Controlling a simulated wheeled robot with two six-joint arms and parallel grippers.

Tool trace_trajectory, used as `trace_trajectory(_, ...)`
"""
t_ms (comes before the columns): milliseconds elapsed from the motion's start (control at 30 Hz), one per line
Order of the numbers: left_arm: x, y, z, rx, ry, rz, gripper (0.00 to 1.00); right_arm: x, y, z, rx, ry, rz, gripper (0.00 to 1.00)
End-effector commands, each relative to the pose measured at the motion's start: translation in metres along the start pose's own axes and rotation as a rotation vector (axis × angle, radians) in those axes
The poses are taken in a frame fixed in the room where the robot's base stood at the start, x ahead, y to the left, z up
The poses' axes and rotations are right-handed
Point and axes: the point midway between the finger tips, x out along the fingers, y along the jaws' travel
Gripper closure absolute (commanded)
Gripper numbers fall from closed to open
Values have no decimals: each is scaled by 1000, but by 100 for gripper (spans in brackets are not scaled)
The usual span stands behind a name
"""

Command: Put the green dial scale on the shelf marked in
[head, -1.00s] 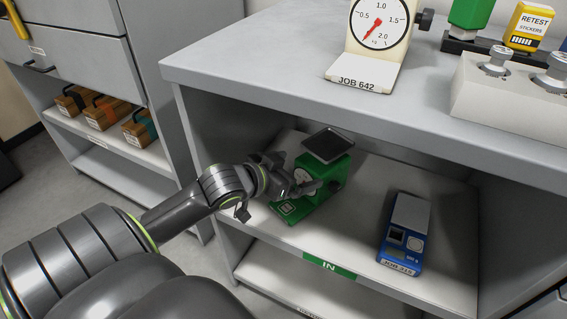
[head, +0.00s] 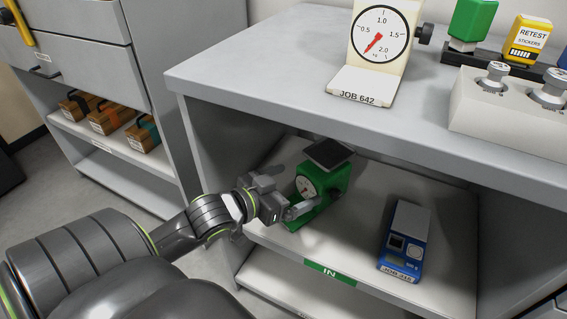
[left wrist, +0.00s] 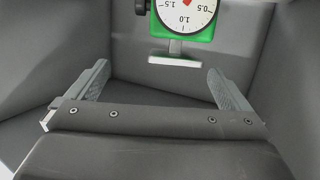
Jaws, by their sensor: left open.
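The green dial scale (head: 323,186) stands upright on the shelf with the green IN label (head: 329,271), its dark pan on top. My left gripper (head: 297,209) is in front of it at the left, partly covering its base. In the left wrist view the scale (left wrist: 207,34) shows at the top, beyond the spread fingers (left wrist: 158,70), with nothing between them. The left gripper is open and apart from the dial. My right gripper is not in view.
A blue scale (head: 405,246) sits on the same shelf to the right. The tabletop (head: 260,65) overhangs the shelf and carries a cream dial scale (head: 383,45) and a weight block (head: 510,110). A cabinet (head: 85,60) with several wooden boxes stands at left.

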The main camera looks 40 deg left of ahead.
Motion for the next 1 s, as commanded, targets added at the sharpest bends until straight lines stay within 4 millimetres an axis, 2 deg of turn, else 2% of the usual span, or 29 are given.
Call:
trace_trajectory(100, -12, 20, -7, -13, 152, -22, 0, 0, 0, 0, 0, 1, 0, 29)
trace_trajectory(200, -26, 30, -18, 4, 277, -71, 0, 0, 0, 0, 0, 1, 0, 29)
trace_trajectory(400, -52, 38, -36, 54, 454, -203, 0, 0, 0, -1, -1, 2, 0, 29)
trace_trajectory(600, -65, 39, -45, 88, 519, -273, 0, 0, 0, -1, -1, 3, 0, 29)
trace_trajectory(1000, -66, 39, -46, 92, 524, -276, 0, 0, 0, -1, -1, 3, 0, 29)
